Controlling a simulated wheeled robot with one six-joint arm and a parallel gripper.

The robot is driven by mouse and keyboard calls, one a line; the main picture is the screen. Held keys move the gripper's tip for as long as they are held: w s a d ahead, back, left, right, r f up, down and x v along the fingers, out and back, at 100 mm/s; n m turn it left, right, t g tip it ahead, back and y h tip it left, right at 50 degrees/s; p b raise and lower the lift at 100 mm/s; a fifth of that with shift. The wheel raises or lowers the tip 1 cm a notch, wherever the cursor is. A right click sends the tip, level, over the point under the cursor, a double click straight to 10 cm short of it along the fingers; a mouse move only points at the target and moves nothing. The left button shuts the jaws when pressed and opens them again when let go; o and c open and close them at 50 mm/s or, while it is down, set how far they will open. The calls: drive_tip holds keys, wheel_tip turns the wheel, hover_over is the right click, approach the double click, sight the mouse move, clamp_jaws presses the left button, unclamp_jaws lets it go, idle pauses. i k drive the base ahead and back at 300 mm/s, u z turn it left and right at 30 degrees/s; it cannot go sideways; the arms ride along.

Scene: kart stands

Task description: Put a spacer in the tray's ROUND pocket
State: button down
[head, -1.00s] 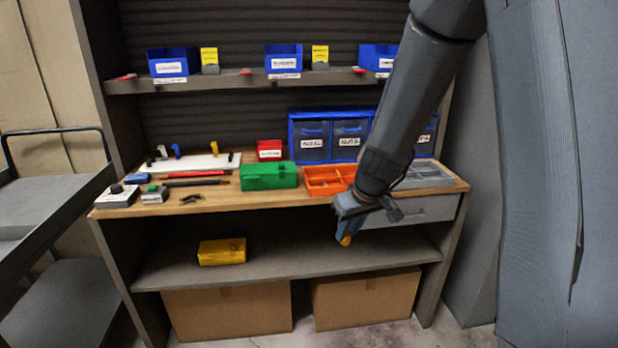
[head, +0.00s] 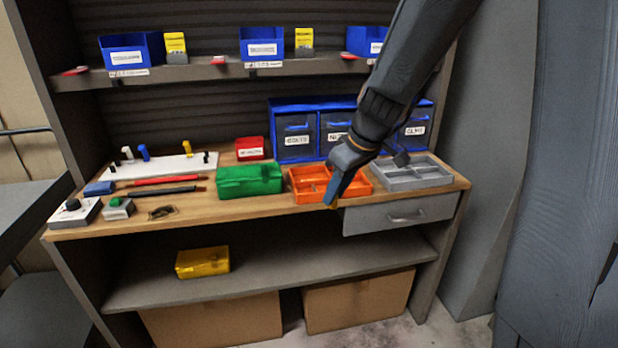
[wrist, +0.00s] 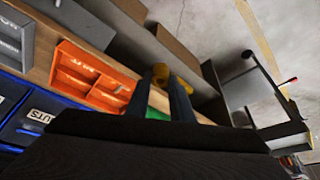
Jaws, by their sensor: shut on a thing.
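The grey tray (head: 443,178) lies at the right end of the bench, divided into several pockets. The pockets' shapes are too small to tell. The orange tray (head: 301,196) has several compartments, partly hidden behind my gripper. Its contents are unclear.
A green box (head: 248,181) stands left of the orange tray. A blue drawer cabinet (head: 300,103) stands behind the trays. A grey drawer (head: 400,216) hangs under the bench's right end. A yellow box (head: 202,262) lies on the lower shelf.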

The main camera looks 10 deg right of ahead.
sight(328, 181)
drive_tip(key=i, duration=0.95)
